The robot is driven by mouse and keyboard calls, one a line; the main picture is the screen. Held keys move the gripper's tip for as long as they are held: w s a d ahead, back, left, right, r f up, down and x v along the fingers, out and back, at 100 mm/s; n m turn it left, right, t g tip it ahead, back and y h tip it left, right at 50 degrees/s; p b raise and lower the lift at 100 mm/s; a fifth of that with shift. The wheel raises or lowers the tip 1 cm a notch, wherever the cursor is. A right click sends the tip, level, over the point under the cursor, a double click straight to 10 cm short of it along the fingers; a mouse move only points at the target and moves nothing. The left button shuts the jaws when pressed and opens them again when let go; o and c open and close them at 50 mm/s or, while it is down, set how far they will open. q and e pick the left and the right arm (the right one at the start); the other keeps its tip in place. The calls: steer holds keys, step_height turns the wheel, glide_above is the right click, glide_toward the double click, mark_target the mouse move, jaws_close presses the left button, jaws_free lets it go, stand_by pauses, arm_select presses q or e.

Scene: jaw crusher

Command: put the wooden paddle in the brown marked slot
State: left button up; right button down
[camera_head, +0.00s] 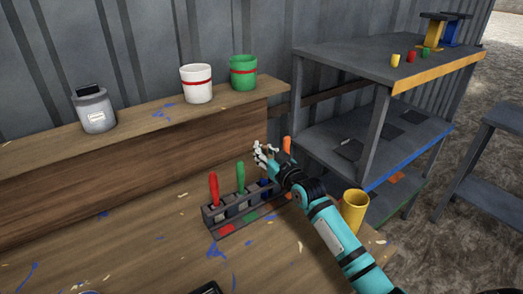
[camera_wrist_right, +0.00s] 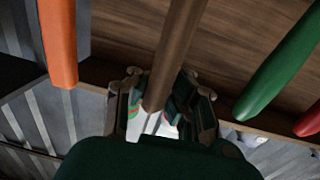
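My right gripper (camera_head: 265,150) is above the far right part of a dark slotted rack (camera_head: 213,215) on the bench. In the right wrist view, the wooden paddle shows as a brown round handle (camera_wrist_right: 176,50) between the fingertips (camera_wrist_right: 160,76), which close in on it from both sides. The handle's near end is inside the gripper. In the head view I cannot make out the paddle behind the gripper and arm. The brown marked slot cannot be made out; my arm covers part of the rack. My left gripper is out of view.
A red handle (camera_head: 213,188) and a green handle (camera_head: 240,177) stand upright in the rack. An orange handle (camera_head: 287,145) is close beside my right gripper. The bench left of the rack is mostly clear.

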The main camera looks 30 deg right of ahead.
steer(key=c, duration=1.9)
jaws_free()
steer(key=shift+c, duration=0.2)
steer(key=o, duration=0.5)
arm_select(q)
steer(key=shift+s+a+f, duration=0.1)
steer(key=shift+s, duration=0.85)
arm_select(e)
steer(key=shift+o, duration=0.2)
arm_select(q)
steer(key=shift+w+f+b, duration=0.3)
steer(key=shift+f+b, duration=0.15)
steer(key=shift+b, duration=0.1)
arm_select(e)
steer(key=s+d, duration=0.1)
steer(key=s, duration=1.1)
steer(key=shift+r, duration=0.15)
